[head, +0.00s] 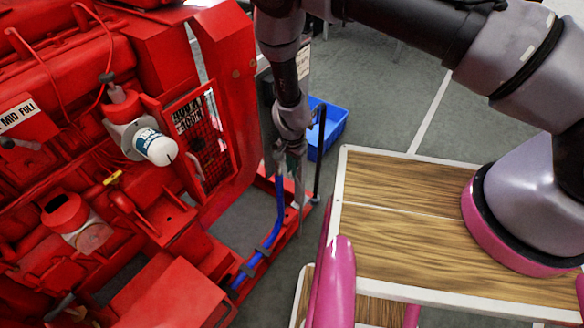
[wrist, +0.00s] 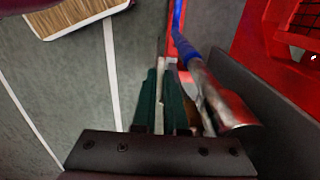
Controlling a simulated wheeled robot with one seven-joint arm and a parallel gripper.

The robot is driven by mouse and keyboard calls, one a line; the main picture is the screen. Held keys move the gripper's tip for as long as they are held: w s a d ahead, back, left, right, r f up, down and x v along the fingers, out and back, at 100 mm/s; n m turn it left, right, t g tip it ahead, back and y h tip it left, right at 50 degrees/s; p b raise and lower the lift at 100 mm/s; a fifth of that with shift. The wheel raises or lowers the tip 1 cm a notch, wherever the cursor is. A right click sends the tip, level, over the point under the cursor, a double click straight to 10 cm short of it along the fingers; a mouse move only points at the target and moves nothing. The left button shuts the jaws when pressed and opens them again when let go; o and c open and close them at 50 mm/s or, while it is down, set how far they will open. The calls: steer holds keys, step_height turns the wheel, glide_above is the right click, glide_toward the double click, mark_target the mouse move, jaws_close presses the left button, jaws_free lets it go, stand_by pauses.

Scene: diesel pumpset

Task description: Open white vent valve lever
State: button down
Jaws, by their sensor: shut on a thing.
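My gripper (head: 288,150) reaches down beside the red engine's right end, by the blue hose. In the wrist view its dark green fingers (wrist: 161,92) are shut on a thin white lever (wrist: 160,66), which runs between them. The vent valve's body is mostly hidden by the fingers. A shiny metal pipe (wrist: 222,105) lies close to the right of the fingers, and the blue hose (wrist: 188,52) leads up from it. In the head view a pale strip, probably the lever (head: 298,190), hangs just below my gripper.
The red engine (head: 165,45) fills the left, with a mesh guard (head: 200,140) and a white filter (head: 155,147). The blue hose (head: 272,235) runs along the red base frame. A blue bin (head: 330,128) stands behind. A wood-topped cart (head: 400,200) is at right. Grey floor lies between.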

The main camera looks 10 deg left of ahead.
stand_by(0.7)
steer(key=shift+s+a+f+t, duration=0.1)
steer(key=shift+s+f+t, duration=0.1)
steer(key=shift+t, duration=0.2)
steer(key=shift+w+f+t+h, duration=0.1)
steer(key=shift+f+t+h, duration=0.1)
steer(key=shift+t+h, duration=0.1)
steer(key=c, duration=1)
jaws_free()
steer(key=shift+o, duration=0.2)
step_height(320, 180, up, 11)
steer(key=s, duration=0.1)
steer(key=shift+s+a+f, duration=0.15)
steer(key=shift+s+a, duration=0.05)
